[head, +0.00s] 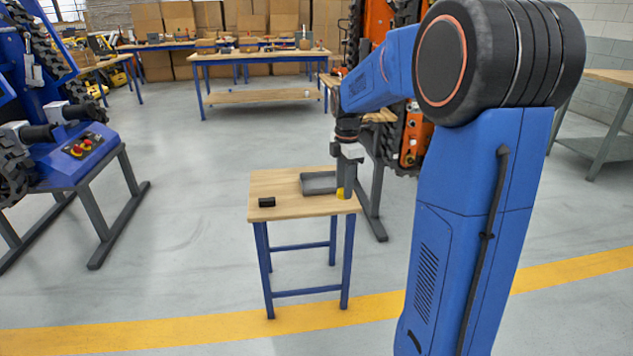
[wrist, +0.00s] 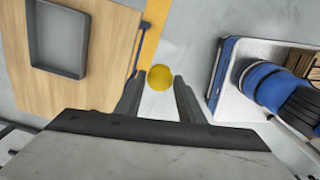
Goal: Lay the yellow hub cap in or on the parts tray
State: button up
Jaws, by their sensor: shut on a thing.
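The yellow hub cap (head: 341,194) is held between the fingertips of my gripper (head: 346,182), near the right edge of the small table. In the wrist view the hub cap (wrist: 160,77) shows as a round yellow disc between the two fingers of my gripper (wrist: 157,82), with bare floor behind it. The parts tray (head: 319,191) is a shallow grey rectangular tray on the table, just left of my gripper. It also shows at the upper left of the wrist view (wrist: 57,40), apart from the hub cap, and looks empty.
The small wood-topped table (head: 290,209) has blue legs. A small black block (head: 267,202) lies at its left front. An orange tracked carrier (head: 414,135) stands behind my arm. A blue machine (head: 85,140) stands at the left, with open floor between it and the table.

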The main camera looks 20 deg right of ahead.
aim_at(311, 186)
jog(key=i, duration=0.85)
